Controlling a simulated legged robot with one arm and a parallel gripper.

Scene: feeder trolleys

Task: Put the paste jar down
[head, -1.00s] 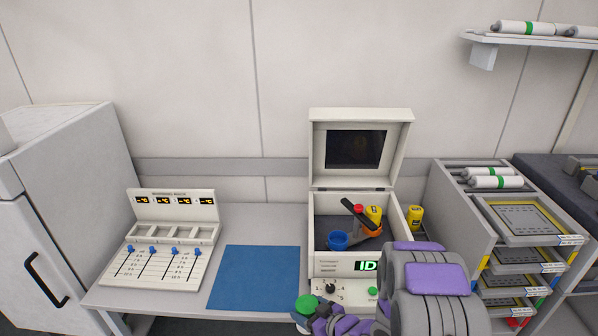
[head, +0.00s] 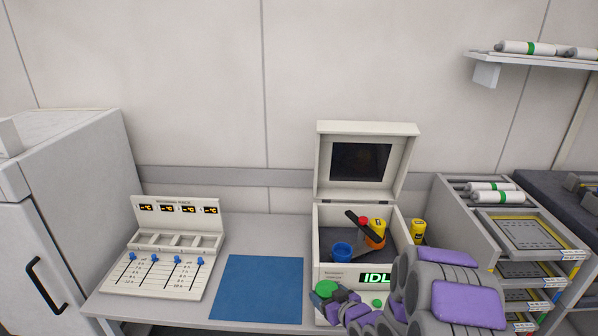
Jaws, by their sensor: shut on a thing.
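The paste jar shows as a green round lid (head: 326,290) at the front edge of the bench, at the end of my purple and grey arm. My gripper (head: 330,298) is shut on the jar; its fingers and most of the jar's body are small and partly hidden. The jar is just in front of the white machine and right of the blue mat (head: 257,288). I cannot tell whether it touches anything below.
A white warming rack (head: 170,250) with empty slots stands left of the mat. The open-lidded white machine (head: 322,222) holds a blue cup, an orange part and yellow and red items. A yellow jar (head: 418,231) stands right of it. The mat is clear.

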